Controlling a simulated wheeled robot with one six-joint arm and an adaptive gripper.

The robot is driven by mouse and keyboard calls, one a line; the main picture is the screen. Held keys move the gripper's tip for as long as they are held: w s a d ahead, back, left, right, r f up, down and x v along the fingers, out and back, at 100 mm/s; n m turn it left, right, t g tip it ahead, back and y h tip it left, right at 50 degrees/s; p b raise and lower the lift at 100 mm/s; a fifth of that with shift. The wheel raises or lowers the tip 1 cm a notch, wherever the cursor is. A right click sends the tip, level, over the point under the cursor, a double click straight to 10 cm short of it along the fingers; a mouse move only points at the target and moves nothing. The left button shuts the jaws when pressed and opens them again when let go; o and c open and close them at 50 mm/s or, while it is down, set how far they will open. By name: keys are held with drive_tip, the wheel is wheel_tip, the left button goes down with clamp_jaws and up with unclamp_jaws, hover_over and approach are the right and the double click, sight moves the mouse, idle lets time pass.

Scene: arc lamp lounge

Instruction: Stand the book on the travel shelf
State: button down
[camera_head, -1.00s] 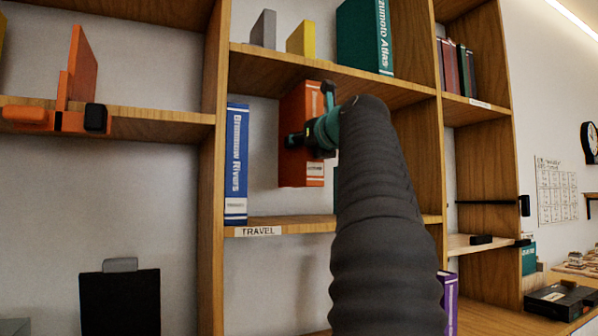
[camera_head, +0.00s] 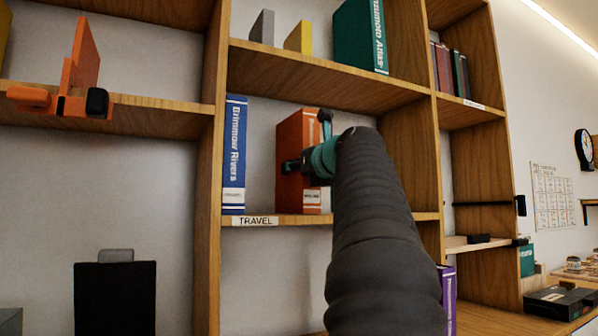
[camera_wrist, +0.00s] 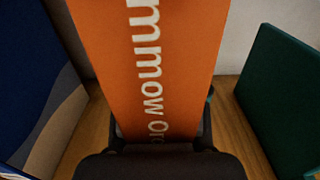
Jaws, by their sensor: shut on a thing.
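The orange book (camera_head: 296,150) stands upright in the travel shelf compartment, its bottom at or very near the shelf board. My gripper (camera_head: 318,160) is shut on it from the front right. In the wrist view the orange book (camera_wrist: 155,65) fills the middle, with white lettering on its spine and its lower part between my jaws (camera_wrist: 160,145). The travel shelf (camera_head: 290,219) carries a TRAVEL label (camera_head: 255,221) on its front edge. I cannot tell whether the book's whole base touches the board.
A blue book (camera_head: 235,150) stands at the compartment's left wall, apart from the orange one. In the wrist view a dark green book (camera_wrist: 285,100) stands to the right with a gap. The shelf board above (camera_head: 320,75) holds a large teal book (camera_head: 358,35). My arm hides the compartment's right part.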

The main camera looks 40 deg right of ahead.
drive_tip(key=c, duration=0.6)
unclamp_jaws()
drive_tip(key=shift+s, duration=0.15)
drive_tip(key=b+v, duration=0.1)
drive_tip(key=v, duration=1)
drive_tip(key=shift+s, duration=0.4)
